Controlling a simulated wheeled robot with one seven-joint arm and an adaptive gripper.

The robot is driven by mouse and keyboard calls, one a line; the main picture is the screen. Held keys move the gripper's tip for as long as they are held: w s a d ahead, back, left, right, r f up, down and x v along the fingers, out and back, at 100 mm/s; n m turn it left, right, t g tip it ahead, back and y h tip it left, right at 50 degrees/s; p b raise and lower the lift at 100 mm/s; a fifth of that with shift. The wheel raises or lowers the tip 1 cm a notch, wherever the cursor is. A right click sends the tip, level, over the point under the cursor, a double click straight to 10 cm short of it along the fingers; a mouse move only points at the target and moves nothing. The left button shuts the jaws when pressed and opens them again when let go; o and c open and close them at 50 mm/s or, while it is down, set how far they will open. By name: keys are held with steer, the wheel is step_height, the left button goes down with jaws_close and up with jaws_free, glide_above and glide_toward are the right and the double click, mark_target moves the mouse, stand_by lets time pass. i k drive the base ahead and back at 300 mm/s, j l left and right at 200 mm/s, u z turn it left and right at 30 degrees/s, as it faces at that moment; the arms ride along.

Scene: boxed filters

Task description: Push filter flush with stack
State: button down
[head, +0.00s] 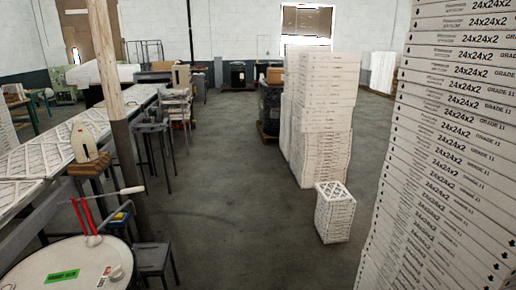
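A tall stack of white boxed filters (440,170) fills the right foreground, its box ends printed "24x24x2" and "GRADE 11". Its left edge runs slanting down the picture and looks slightly uneven; I cannot tell one filter that clearly sticks out. A second tall stack of white boxes (325,100) stands mid-room. A short stack (336,216) with a lattice-faced filter on top stands on the floor in front of it. My gripper is not in view.
A wooden-and-grey post (122,150) stands at left. A drum (70,265) with red-handled tool (85,220) is at lower left, beside stools. A table with filters (35,160) runs along the left. The middle floor (230,200) is clear.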

mark_target(332, 192)
steer(key=i+u, duration=0.2)
steer(key=i, duration=1.85)
steer(key=i+l+z, duration=0.2)
steer(key=i, duration=1.85)
steer(key=i+l, duration=0.7)
steer(key=j+u, duration=0.05)
